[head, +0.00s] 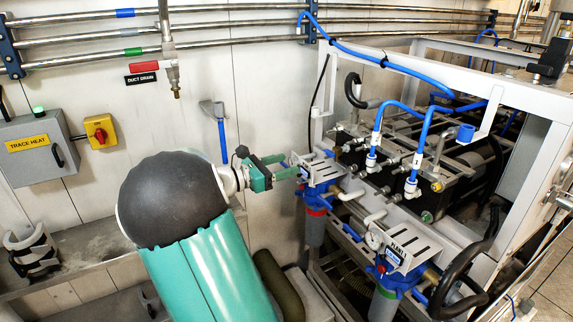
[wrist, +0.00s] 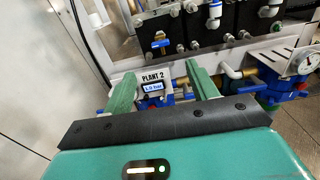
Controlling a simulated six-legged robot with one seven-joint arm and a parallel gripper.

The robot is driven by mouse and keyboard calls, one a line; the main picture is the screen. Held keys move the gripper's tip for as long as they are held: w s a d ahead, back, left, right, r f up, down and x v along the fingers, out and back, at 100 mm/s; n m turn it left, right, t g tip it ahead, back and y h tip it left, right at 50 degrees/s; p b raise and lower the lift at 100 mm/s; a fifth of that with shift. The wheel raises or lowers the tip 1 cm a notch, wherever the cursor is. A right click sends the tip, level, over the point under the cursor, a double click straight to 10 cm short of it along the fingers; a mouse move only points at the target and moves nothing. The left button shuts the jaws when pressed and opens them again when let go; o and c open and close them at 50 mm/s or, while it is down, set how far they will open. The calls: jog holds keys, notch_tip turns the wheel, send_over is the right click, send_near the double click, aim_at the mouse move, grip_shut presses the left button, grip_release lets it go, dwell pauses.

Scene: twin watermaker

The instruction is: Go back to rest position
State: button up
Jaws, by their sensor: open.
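My gripper (head: 287,166) reaches right from my dark-domed teal arm in the head view, in front of the left filter unit (head: 318,172). In the wrist view its two green fingers stand apart, and my gripper (wrist: 163,84) is open with nothing held between them. A panel labelled PLANT 2 (wrist: 153,78) with a small lit display reading about 1.0 bar shows between and beyond the fingers. Whether the fingertips touch the unit cannot be told. My arm hides part of the wall and floor.
A white frame (head: 540,150) with blue hoses and black blocks fills the right side. A second filter unit labelled PLANT 1 (head: 397,255) with a gauge stands nearer. A trace heat box (head: 35,150) and red-yellow switch (head: 100,131) are on the left wall. Pipes run above.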

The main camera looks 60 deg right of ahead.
dwell(0.4)
jog(key=s+a+m+t+y, duration=0.2)
jog(key=a+m+t+y, duration=0.2)
jog(key=a, duration=1.1)
jog(key=s+a+f+m+t+y, duration=0.1)
jog(key=a+m+t+y, duration=0.3)
jog(key=a, duration=1.1)
jog(key=s+a+f+m+t+y, duration=0.1)
jog(key=s+a+m+t+y, duration=0.3)
jog(key=a+y, duration=0.4)
jog(key=a+t, duration=0.1)
jog(key=a, duration=0.6)
jog(key=shift+f+t, duration=0.25)
jog(key=shift+t, duration=0.15)
jog(key=shift+s, duration=0.1)
jog(key=c, duration=0.5)
jog(key=shift+d+m, duration=0.1)
jog(key=shift+m, duration=0.2)
